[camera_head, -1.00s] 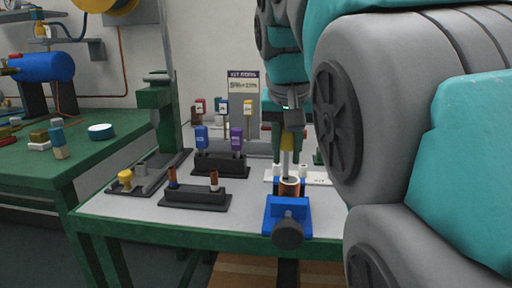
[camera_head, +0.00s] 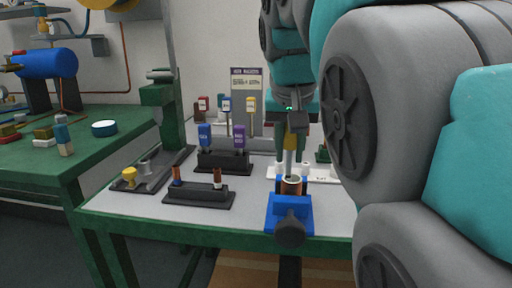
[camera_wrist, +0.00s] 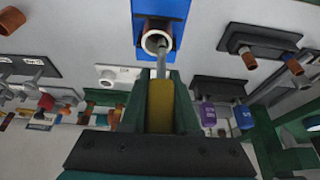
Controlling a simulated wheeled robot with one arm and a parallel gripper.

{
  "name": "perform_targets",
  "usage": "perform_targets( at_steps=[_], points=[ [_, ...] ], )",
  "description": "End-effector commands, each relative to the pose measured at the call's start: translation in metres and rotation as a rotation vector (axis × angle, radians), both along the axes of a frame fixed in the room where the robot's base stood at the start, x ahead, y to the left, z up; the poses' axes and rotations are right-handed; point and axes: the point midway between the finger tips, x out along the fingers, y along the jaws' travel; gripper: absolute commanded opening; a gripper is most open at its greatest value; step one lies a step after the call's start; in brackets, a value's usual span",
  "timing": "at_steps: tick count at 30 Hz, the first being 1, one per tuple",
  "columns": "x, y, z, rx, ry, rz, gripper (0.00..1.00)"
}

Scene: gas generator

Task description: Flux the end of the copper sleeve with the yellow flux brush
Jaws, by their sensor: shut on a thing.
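The copper sleeve (camera_head: 292,187) stands upright in the blue vise (camera_head: 290,212) at the front edge of the table. In the wrist view the sleeve (camera_wrist: 157,41) shows a pale ring around its open end. My gripper (camera_head: 291,153) is shut on the yellow flux brush (camera_wrist: 160,105), which points down. The brush's grey shaft (camera_head: 289,165) reaches the sleeve's open end. In the wrist view its tip overlaps the sleeve's mouth; I cannot tell whether it touches the rim or sits inside. The gripper's fingers flank the yellow handle.
A dark rack (camera_head: 199,194) with two copper pieces stands left of the vise. Behind it another rack (camera_head: 223,161) holds a blue and a purple brush. A white block (camera_head: 320,175) lies behind the vise. A green stand (camera_head: 167,115) rises at the left.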

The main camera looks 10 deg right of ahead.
Motion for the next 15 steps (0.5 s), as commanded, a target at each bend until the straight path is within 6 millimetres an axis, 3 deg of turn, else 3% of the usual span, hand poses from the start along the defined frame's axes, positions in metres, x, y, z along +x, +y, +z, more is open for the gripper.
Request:
perform_targets(
  at_steps=[15],
  points=[
    [-0.0004, 0.0011, 0.006, 0.0, -0.001, 0.0, 0.0]
  ],
)
